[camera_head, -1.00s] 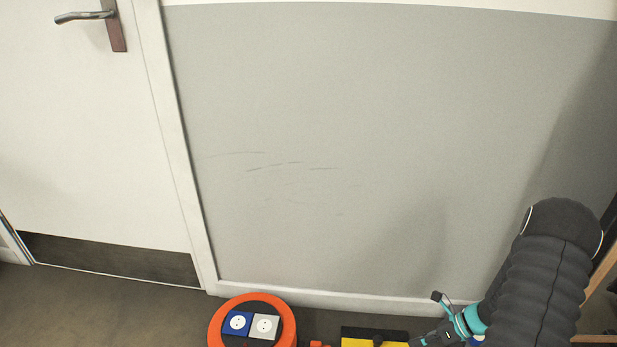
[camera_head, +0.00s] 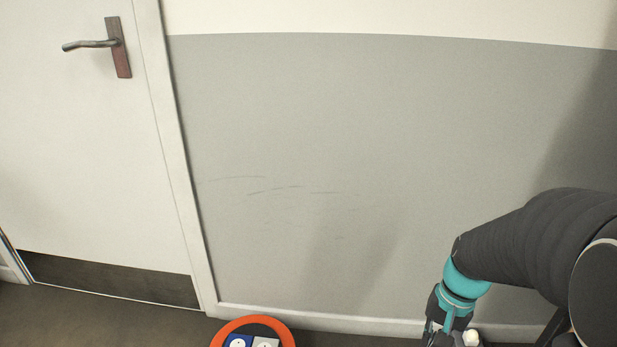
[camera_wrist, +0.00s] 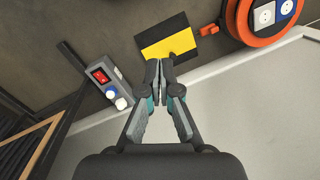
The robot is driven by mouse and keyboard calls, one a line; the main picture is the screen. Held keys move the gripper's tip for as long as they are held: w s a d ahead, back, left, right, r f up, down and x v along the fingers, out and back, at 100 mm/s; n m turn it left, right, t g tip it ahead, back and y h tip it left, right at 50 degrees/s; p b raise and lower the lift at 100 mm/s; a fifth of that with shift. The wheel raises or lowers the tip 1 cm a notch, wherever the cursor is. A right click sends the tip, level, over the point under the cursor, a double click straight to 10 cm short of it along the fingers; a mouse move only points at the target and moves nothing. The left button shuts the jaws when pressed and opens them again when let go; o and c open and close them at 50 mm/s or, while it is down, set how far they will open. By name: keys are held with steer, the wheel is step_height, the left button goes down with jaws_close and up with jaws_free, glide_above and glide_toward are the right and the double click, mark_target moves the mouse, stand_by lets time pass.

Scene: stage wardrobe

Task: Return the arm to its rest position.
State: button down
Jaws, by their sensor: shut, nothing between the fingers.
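My arm reaches in from the right edge of the head view, bent downward at a teal-banded wrist. My gripper (camera_wrist: 159,70) shows in the wrist view with its two fingers together and nothing between them. In the head view only the upper part of the gripper shows at the bottom edge, and its fingertips are out of frame. In the wrist view the fingertips appear just below a yellow and black plate (camera_wrist: 172,42), apparently above the floor.
An orange cable reel (camera_head: 217,335) with sockets stands on the floor near the wall; it also shows in the wrist view (camera_wrist: 238,22). A grey box with a red switch (camera_wrist: 104,84) lies left of the fingers. A slatted wooden frame (camera_wrist: 40,150) is at left. A white door (camera_head: 90,150) is closed.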

steer(key=s+a+r+n+t+h+p, duration=0.1)
steer(key=s+a+r+n+t, duration=0.1)
steer(key=r, duration=0.6)
steer(key=s+a+r+n+t+p, duration=0.1)
steer(key=s+a+r+n+t, duration=0.2)
steer(key=r, duration=0.5)
steer(key=s+a+t, duration=0.1)
steer(key=s+a, duration=0.1)
steer(key=a, duration=0.1)
steer(key=shift+s+r+n+h, duration=0.25)
steer(key=shift+r+n+h, duration=0.05)
steer(key=shift+h, duration=0.1)
